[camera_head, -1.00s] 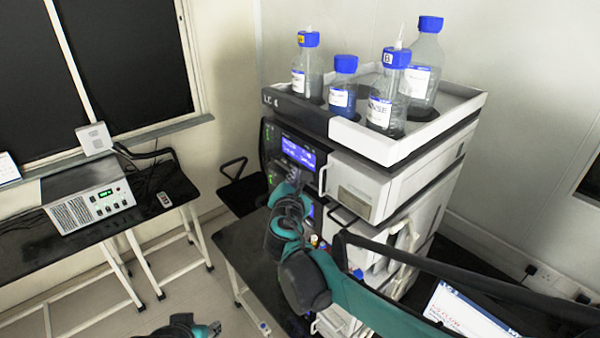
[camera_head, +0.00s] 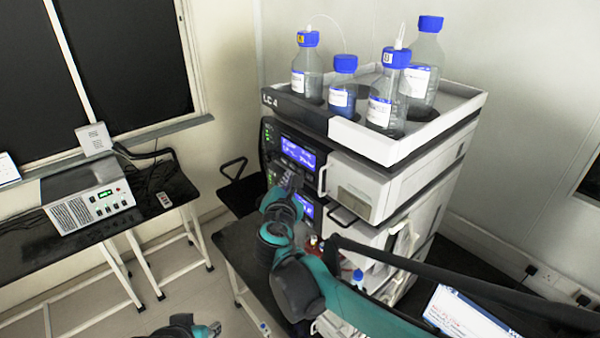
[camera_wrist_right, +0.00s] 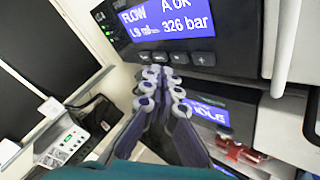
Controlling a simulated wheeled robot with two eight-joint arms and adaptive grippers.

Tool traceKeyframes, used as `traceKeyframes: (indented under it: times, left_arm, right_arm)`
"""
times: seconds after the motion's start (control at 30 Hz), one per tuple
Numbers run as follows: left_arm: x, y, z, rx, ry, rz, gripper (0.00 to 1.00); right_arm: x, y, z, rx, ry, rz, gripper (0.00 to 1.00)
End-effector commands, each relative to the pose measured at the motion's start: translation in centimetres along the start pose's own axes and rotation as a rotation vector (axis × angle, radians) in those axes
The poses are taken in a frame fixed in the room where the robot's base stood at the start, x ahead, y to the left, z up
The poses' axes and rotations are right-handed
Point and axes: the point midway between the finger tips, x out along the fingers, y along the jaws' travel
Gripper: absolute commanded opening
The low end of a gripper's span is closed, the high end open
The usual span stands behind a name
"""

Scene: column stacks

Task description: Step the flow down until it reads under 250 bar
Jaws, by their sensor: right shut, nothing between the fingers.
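The upper pump module's blue display (camera_wrist_right: 165,18) reads FLOW, A OK, about 1.9 ml and 326 bar in the right wrist view. It also shows in the head view (camera_head: 298,153). A row of small grey buttons (camera_wrist_right: 205,58) runs below the screen. My right gripper (camera_wrist_right: 161,76) is shut and empty, its tips at the lower edge of that row, by the left buttons. I cannot tell if they touch. In the head view the right gripper (camera_head: 291,182) is in front of the stack. Part of my left gripper (camera_head: 207,330) shows at the bottom edge; its fingers are unclear.
A lower blue display (camera_wrist_right: 208,114) reads IDLE. Blue-capped bottles (camera_head: 388,95) stand in the top tray (camera_head: 372,143). A side table (camera_head: 30,235) at left holds a control box (camera_head: 92,208).

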Motion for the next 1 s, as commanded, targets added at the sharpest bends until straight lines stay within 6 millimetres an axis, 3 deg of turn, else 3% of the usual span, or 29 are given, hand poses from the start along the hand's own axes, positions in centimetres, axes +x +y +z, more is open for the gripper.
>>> traceKeyframes:
  times: [0.43,1.0]
  left_arm:
    - [0.2,0.0,0.1,0.0,0.0,0.0,0.38]
    - [0.2,0.0,0.1,0.0,0.0,0.0,0.38]
  right_arm:
    - [-2.9,2.2,-2.2,-0.001,0.001,0.002,0.0]
    - [-3.1,2.3,-2.3,0.0,0.0,0.001,0.0]
